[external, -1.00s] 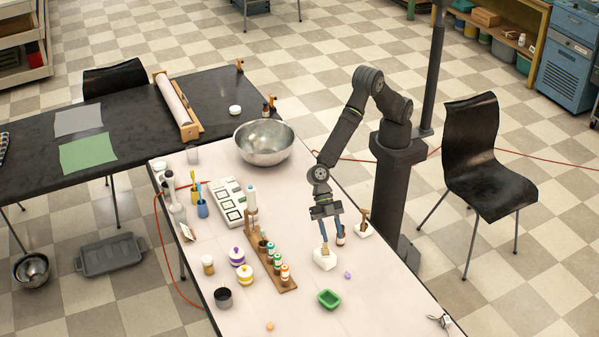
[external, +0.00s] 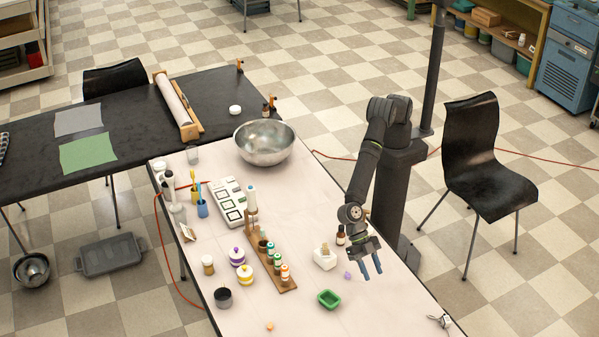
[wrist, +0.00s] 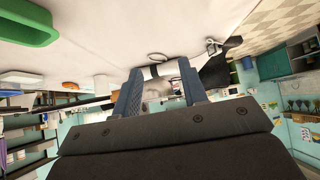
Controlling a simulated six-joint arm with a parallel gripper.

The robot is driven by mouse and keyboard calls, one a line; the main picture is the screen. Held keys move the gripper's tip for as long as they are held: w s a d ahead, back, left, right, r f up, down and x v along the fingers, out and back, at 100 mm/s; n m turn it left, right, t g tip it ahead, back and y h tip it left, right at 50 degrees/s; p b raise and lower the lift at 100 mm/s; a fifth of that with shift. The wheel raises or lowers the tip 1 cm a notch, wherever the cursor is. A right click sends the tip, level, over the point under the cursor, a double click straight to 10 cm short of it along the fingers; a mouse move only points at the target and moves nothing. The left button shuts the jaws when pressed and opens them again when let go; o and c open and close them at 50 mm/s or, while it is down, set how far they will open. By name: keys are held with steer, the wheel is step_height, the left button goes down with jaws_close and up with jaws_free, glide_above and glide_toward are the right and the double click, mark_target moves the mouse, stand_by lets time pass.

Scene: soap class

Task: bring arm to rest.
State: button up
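A small purple object (external: 347,275) lies on the table just left of the fingers.
A green dish (external: 328,299), a brown bottle (external: 340,235) and a wooden rack with several bottles (external: 272,262) stand on the white table (external: 330,190). A steel bowl (external: 264,143) is at the back. The table's front right is mostly clear. A black chair (external: 474,160) stands right of my column.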

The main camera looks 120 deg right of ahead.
steer(key=shift+s+a+f, duration=0.2)
steer(key=shift+a+f, duration=0.15)
steer(key=shift+a, duration=0.15)
steer(key=shift+s+a+f, duration=0.15)
steer(key=shift+a+f, duration=0.15)
steer(key=shift+a, duration=0.15)
steer(key=shift+d, duration=0.1)
steer(key=w+d+r+m+t, duration=0.1)
steer(key=w+d+r, duration=0.2)
steer(key=d, duration=0.6)
steer(key=w+d+r+m+t, duration=0.1)
steer(key=w+d+r, duration=0.3)
steer(key=d, duration=0.6)
steer(key=shift+m, duration=0.3)
steer(key=shift+w, duration=0.1)
